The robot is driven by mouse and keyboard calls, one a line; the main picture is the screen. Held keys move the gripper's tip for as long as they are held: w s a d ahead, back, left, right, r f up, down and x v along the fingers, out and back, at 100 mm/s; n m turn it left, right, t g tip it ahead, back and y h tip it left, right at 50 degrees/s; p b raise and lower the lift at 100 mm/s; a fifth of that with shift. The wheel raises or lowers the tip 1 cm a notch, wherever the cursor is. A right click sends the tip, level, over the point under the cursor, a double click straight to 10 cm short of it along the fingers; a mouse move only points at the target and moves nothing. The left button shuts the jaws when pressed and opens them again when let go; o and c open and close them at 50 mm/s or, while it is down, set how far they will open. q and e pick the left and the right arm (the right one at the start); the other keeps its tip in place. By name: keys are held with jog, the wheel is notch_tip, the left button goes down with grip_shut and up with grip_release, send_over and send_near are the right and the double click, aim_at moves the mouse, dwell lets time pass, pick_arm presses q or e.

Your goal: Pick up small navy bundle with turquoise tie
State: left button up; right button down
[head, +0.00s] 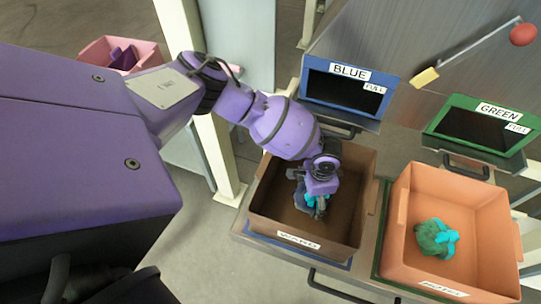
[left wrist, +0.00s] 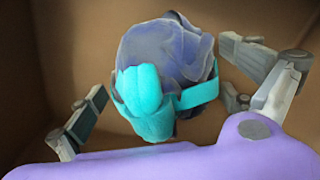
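The small navy bundle with its turquoise tie (left wrist: 165,50) lies in the brown bin (head: 354,180). It fills the middle of the left wrist view, tie side toward my wrist. In the head view the bundle (head: 300,201) is mostly hidden behind my left gripper (head: 316,208), which reaches down into the bin. In the left wrist view the fingers of my left gripper (left wrist: 165,88) stand apart, one on each side of the bundle, with gaps visible. My right gripper is not in view.
An orange bin (head: 405,245) to the right holds a green bundle with a turquoise tie (head: 437,239). Behind stand a blue-framed chute (head: 344,118) and a green-framed chute (head: 450,148). A pink bin (head: 92,52) sits far left. The brown bin's walls surround my gripper.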

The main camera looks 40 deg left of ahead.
pick_arm(q)
jog(key=c, duration=1)
